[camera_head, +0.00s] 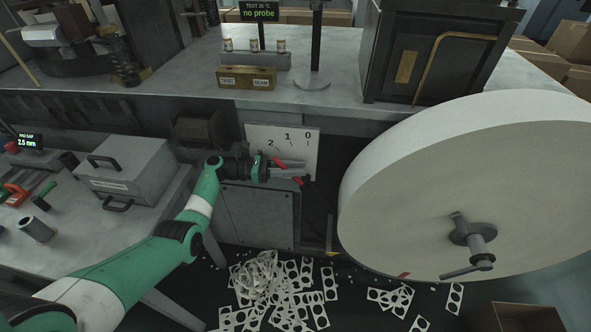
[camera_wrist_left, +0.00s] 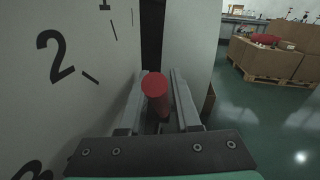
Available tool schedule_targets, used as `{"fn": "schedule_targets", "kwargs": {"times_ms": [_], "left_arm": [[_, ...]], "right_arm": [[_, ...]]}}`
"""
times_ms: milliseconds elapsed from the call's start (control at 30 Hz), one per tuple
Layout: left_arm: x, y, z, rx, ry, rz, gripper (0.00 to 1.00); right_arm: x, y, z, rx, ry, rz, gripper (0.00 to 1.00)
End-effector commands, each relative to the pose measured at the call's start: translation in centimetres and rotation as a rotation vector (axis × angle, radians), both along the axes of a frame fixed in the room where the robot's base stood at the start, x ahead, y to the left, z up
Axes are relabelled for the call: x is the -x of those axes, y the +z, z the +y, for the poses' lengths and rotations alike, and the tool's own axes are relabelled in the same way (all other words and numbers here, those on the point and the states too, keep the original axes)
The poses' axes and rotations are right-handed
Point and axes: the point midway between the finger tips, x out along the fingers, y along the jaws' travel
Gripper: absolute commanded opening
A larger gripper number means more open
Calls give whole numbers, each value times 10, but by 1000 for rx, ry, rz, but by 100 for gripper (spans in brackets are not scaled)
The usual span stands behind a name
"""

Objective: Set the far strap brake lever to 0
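A white scale plate (camera_head: 300,140) with the numbers 0, 1, 2 and part of a 3 stands under the bench top; 0 is at its right end. My left gripper (camera_head: 296,171) is in front of its lower part. In the head view, red shows above and below the fingers; I cannot tell whether both bits are one handle. In the left wrist view a red round-ended handle (camera_wrist_left: 156,90) lies between the two fingers of my left gripper (camera_wrist_left: 160,90). Whether they press on it is unclear. The lever's arm is hidden. My right gripper is not in view.
A large pale reel (camera_head: 460,180) with a crank fills the right side, close to the scale plate. A grey box with handles (camera_head: 125,170) stands on the left bench. Punched strip scraps (camera_head: 275,285) litter the floor. The bench top overhangs the gripper.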

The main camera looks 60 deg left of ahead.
Motion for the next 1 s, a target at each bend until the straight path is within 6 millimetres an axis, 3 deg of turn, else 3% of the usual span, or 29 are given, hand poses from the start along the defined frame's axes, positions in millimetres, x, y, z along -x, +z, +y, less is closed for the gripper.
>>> {"fn": "schedule_targets", "kwargs": {"times_ms": [167, 333, 1000], "left_arm": [[0, 0, 0, 0, 0, 0, 32], [0, 0, 0, 0, 0, 0, 1], [0, 0, 0, 0, 0, 0, 0]], "right_arm": [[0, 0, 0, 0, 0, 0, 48], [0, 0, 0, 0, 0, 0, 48], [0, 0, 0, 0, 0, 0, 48]]}}
